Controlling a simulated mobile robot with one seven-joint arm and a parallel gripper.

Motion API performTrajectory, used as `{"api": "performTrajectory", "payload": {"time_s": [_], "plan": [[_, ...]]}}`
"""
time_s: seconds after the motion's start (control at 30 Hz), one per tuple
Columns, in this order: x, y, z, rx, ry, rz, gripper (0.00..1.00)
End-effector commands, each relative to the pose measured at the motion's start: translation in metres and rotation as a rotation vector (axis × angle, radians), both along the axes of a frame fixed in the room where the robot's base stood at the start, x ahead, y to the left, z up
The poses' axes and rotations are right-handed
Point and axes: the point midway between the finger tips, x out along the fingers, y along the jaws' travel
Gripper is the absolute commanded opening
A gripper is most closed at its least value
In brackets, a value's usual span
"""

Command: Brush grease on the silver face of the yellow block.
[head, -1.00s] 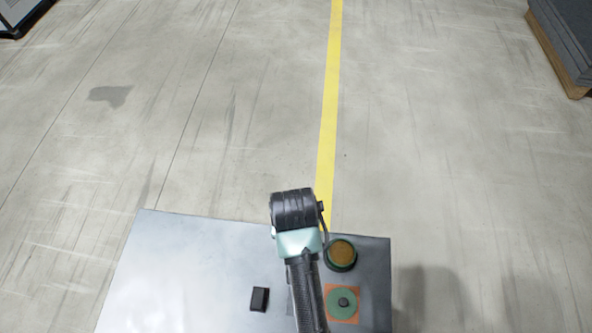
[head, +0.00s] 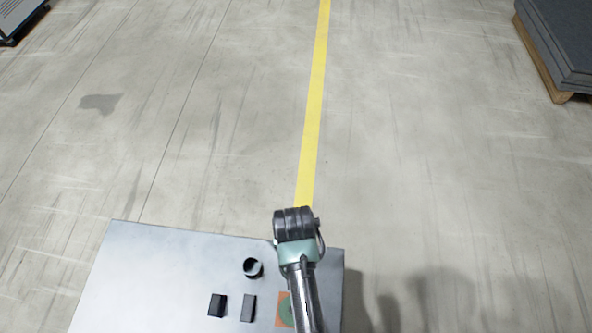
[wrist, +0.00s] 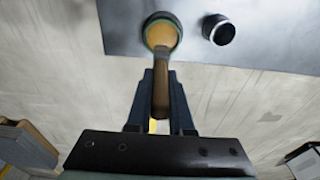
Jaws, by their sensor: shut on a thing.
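My gripper (wrist: 160,78) is shut on a brush with a brown handle (wrist: 160,95) in the wrist view. The brush's far end overlaps the round tub with a green rim (wrist: 179,32) and yellow-brown contents. I cannot tell whether the brush touches the contents. In the head view my arm covers the tub, the brush and the gripper fingers. No yellow block with a silver face can be made out; two dark blocks, one on the left (head: 217,305) and one on the right (head: 249,308), stand on the table.
The grey table (head: 150,265) has free room at its left. A black cup (head: 253,268) stands beside my arm, and also shows right of the tub in the wrist view (wrist: 224,34). An orange pad (head: 281,312) with a green disc is partly behind my arm.

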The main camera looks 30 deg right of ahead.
Motion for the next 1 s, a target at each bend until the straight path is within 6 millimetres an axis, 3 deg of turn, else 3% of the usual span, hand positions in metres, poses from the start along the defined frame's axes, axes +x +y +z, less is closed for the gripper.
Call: {"api": "performTrajectory", "payload": {"time_s": [0.7,1.0], "plan": [[0.000,0.000,-0.059,-0.001,-0.001,0.000,0.00],[0.000,0.001,-0.060,-0.001,-0.001,0.001,0.00]]}}
